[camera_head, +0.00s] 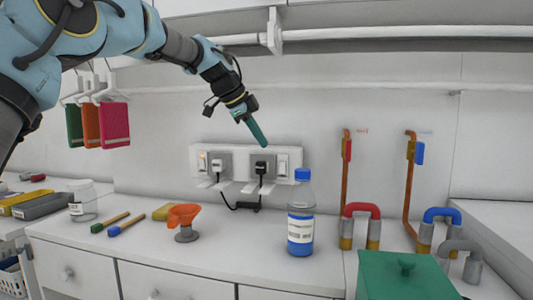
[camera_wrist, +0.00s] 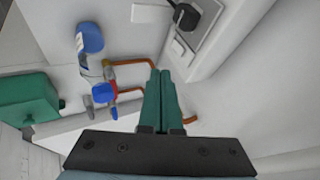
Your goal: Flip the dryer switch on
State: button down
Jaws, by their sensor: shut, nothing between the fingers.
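A white wall panel (camera_head: 226,178) carries two sockets. A left rocker switch (camera_head: 203,161) with an orange glow sits beside a white plug (camera_head: 217,166). A right rocker switch (camera_head: 283,164) without a glow sits beside a black plug (camera_head: 261,168) with a cable. I cannot tell from any label which switch is the dryer's. My gripper (camera_head: 263,143), with green fingers, is shut and empty. In the head view its tips appear just above the right socket.
A blue-capped bottle (camera_head: 301,222) stands on the counter below the right switch. An orange funnel-like piece (camera_head: 184,215), two brushes (camera_head: 118,222), a jar (camera_head: 83,203), coloured pipes (camera_head: 361,210) and a green box (camera_head: 402,272) are around it. A rail (camera_head: 400,32) runs above.

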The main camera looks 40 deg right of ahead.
aim_at(282, 168)
jog(key=shift+a+r, duration=0.2)
jog(key=shift+r, duration=0.05)
jog(key=s+f+m+t+b, duration=0.1)
jog(key=s+f+t+b, duration=0.1)
jog(key=s+t, duration=0.3)
jog(key=shift+s+f, duration=0.25)
dwell(0.5)
jog(key=shift+w+d+r+p+x, duration=0.3)
jog(key=shift+p+x, duration=0.45)
jog(key=shift+x, duration=1.4)
jog(key=shift+w+d+r+p+x, duration=0.25)
jog(key=shift+p+x, duration=0.5)
jog(key=shift+x, duration=1.4)
jog(key=shift+w+d+r+p+x, duration=0.15)
jog(key=shift+r+p+x, duration=0.4)
jog(key=shift+x, duration=1.65)
jog(key=shift+f, duration=0.2)
